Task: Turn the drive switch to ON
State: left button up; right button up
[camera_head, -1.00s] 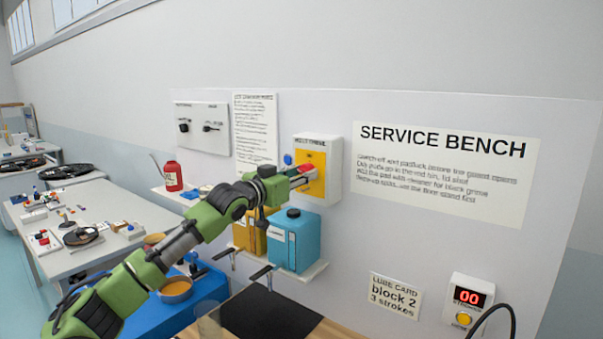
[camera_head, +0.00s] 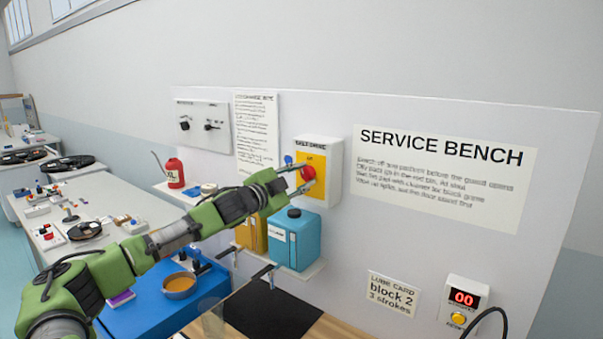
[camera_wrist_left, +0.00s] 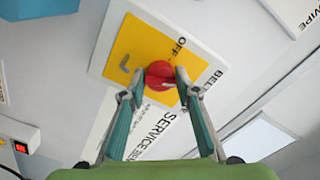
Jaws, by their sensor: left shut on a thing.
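The drive switch is a round red knob (camera_head: 308,173) on a yellow plate (camera_head: 318,188) of a white wall box (camera_head: 335,165). My left gripper (camera_head: 301,174) reaches it from the left, with its fingers on the knob. In the left wrist view the red knob (camera_wrist_left: 160,72) sits between the fingertips of my left gripper (camera_wrist_left: 162,80), which is shut on it. The word OFF shows on the yellow plate (camera_wrist_left: 135,45) beside the knob. Which mark the knob points to cannot be told. My right gripper is not in view.
A blue can (camera_head: 293,240) and a yellow can (camera_head: 250,232) stand on a shelf below the box. A small blue item (camera_head: 288,160) is at the box's left side. A red oil can (camera_head: 174,170) stands farther left. The wall right of the box is clear up to the sign (camera_head: 440,178).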

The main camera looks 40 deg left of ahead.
pick_arm(q)
jog(key=shift+m+p, duration=0.65)
jog(key=shift+m, duration=1.55)
jog(key=o, duration=1.1)
jog(key=shift+c, duration=0.2)
jog(key=shift+d, duration=0.1)
jog(key=shift+f, duration=0.15)
